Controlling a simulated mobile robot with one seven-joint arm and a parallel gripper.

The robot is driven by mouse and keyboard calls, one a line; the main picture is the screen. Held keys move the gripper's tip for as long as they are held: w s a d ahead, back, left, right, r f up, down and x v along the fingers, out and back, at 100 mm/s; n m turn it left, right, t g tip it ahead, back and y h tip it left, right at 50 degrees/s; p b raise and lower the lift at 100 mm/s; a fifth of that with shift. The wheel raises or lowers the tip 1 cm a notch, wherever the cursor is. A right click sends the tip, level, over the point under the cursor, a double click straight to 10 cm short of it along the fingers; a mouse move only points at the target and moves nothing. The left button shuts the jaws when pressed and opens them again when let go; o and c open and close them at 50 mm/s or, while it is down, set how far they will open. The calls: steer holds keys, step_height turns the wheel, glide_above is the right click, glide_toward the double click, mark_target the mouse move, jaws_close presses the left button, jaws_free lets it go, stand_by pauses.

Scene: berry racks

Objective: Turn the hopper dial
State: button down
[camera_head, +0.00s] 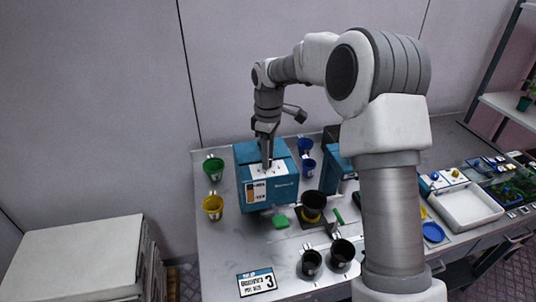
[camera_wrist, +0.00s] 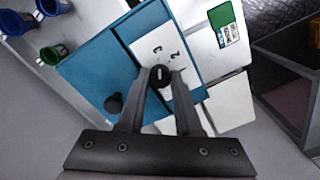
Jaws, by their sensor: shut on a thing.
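The hopper is a blue box (camera_head: 252,158) with a white panel on its top and an orange-and-white label on its front. In the wrist view, the white panel (camera_wrist: 150,45) carries the numerals 3 and 2. The dark round dial (camera_wrist: 160,74) sits on this panel, with a light mark on its face. My gripper (camera_wrist: 161,88) points down onto the panel, with its two fingertips closed on either side of the dial. In the head view, my gripper (camera_head: 266,162) hides the dial.
Green (camera_head: 213,168) and yellow (camera_head: 213,205) cups stand left of the hopper, and blue cups (camera_head: 305,146) behind it at right. A black bowl (camera_head: 313,201) and black cups (camera_head: 311,263) stand in front at right. A number-3 card (camera_head: 257,282) lies near the front edge.

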stand_by(0.3)
steer(key=c, duration=0.6)
jaws_free()
step_height(320, 180, up, 18)
steer(key=shift+w+f, duration=0.15)
steer(key=shift+f, duration=0.1)
